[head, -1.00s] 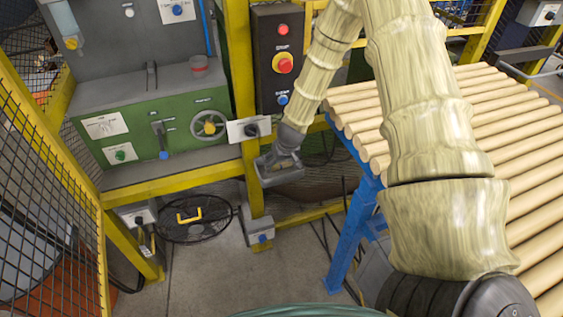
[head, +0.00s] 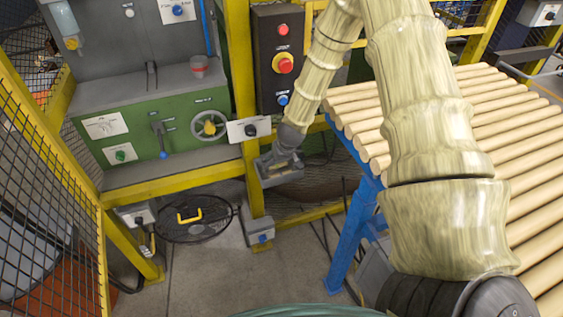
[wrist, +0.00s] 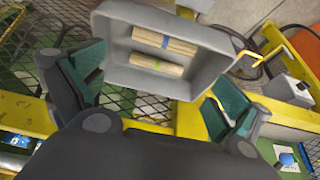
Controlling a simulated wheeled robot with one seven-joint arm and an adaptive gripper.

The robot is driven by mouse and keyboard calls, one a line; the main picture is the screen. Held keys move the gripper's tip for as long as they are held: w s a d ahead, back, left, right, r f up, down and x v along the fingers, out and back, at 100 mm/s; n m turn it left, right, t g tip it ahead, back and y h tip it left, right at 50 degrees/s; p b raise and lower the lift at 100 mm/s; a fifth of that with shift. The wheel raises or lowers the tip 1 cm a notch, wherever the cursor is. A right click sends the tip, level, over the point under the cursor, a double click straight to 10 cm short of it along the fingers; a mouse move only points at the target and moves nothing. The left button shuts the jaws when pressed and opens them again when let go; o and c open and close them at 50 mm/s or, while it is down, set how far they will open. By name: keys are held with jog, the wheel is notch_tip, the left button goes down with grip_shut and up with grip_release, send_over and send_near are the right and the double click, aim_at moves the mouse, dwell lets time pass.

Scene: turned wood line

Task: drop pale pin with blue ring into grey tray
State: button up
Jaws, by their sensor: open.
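The grey tray (wrist: 118,70) shows in the wrist view just beyond my gripper (wrist: 153,88), between and past its two green-padded fingers. The pale pin with a blue ring (wrist: 182,47) lies inside the tray, beside a second pale pin with a green ring (wrist: 174,69). The two pins lie roughly side by side. My gripper is open, its fingers wide apart with nothing between them. In the head view my gripper (head: 284,158) is low beside the yellow post, with a grey box shape at its end; the pins cannot be made out there.
A yellow post (head: 243,90) stands right by my gripper, with a black button box (head: 279,60) above. A roller conveyor (head: 475,120) is at the right and a green machine panel (head: 180,135) at the left. Yellow-framed mesh fencing (head: 45,190) stands at the far left.

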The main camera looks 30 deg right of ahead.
jog(key=v, duration=1.2)
dwell(0.5)
jog(key=d+p+v, duration=0.1)
jog(key=p+v, duration=0.5)
jog(key=v, duration=0.3)
jog(key=shift+a+p, duration=0.3)
jog(key=shift+a, duration=0.1)
dwell(1.1)
jog(key=shift+f, duration=0.1)
dwell(0.5)
